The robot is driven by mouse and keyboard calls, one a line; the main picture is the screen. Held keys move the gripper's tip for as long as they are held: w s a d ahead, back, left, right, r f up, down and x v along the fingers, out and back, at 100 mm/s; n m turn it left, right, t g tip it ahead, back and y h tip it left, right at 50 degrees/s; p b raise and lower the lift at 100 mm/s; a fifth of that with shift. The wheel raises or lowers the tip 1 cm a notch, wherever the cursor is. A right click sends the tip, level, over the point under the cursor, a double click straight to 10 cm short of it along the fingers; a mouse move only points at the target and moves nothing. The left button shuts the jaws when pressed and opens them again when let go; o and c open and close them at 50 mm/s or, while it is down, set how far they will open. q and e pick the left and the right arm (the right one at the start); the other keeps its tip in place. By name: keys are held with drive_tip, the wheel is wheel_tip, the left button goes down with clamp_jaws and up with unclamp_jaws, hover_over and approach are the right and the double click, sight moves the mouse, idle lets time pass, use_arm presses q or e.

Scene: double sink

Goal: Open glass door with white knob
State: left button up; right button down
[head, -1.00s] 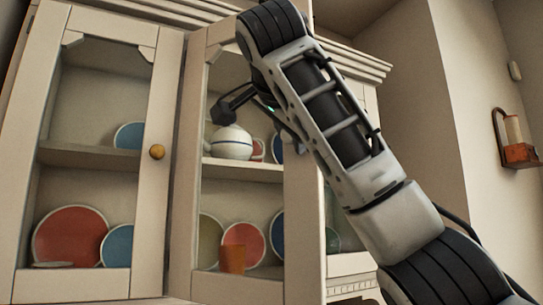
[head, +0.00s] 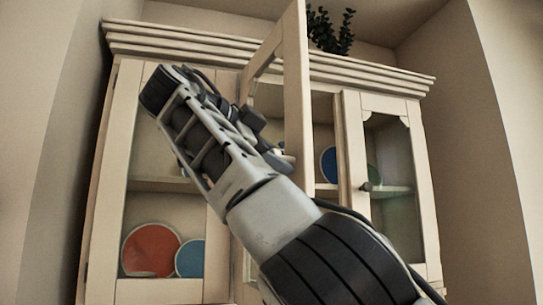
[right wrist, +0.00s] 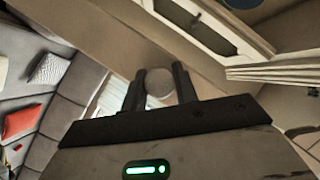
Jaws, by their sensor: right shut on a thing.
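The cabinet (head: 150,42) has three glass doors. Its middle glass door (head: 297,95) stands swung out toward me and is seen nearly edge-on. In the right wrist view, the round white knob (right wrist: 158,86) sits between the two dark fingers of my right gripper (right wrist: 160,76), against the beige door frame (right wrist: 110,40). The gripper is shut on the knob. In the head view, my right gripper (head: 272,150) is beside the middle door's frame, and my forearm hides the lower part of that door. My left gripper is not in view.
The left glass door (head: 118,170) and right glass door (head: 400,190) look closed; the right one has a dark knob (head: 366,187). Plates, including a red plate (head: 151,250), stand on the shelves. A plant (head: 330,30) is on top. A grey sofa (right wrist: 55,110) shows in the wrist view.

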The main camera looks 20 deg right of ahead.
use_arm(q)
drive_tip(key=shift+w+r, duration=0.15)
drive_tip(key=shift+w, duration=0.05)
use_arm(e)
drive_tip(key=shift+r, duration=0.1)
drive_tip(key=c, duration=1.1)
unclamp_jaws()
drive_tip(key=shift+a, duration=0.1)
